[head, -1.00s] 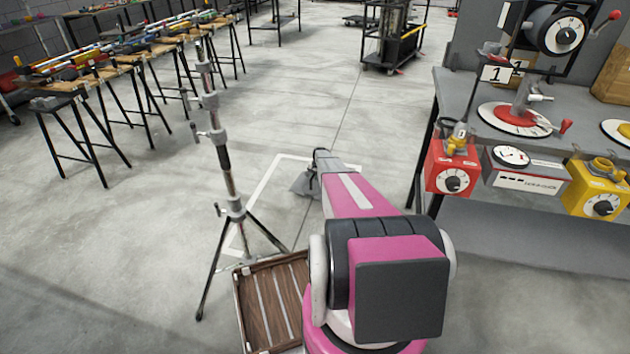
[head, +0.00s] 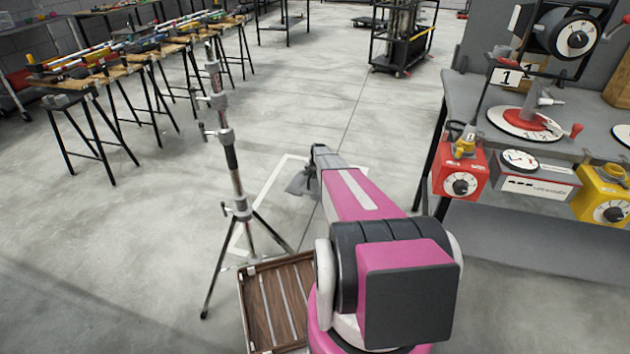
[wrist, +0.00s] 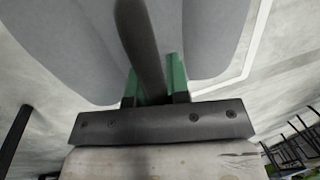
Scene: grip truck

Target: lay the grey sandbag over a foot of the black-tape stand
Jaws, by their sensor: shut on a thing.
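The grey sandbag (wrist: 75,45) fills the upper part of the wrist view, with its dark strap running down between the green-lined jaws of my gripper (wrist: 160,92). My gripper is shut on the strap and the bag hangs from it. In the head view the sandbag (head: 298,183) shows small beyond my arm, above the floor. The tripod stand (head: 232,160) is upright left of my arm, with black tape (head: 231,157) around its column and its feet spread on the floor. The bag is apart from the stand, to its right.
A wooden tray (head: 244,307) sits before the stand, left of my base. A workbench (head: 462,90) with red and yellow boxes stands at right. Trestles with tools (head: 105,68) line the left. White tape (head: 270,181) marks the floor, which is open beyond.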

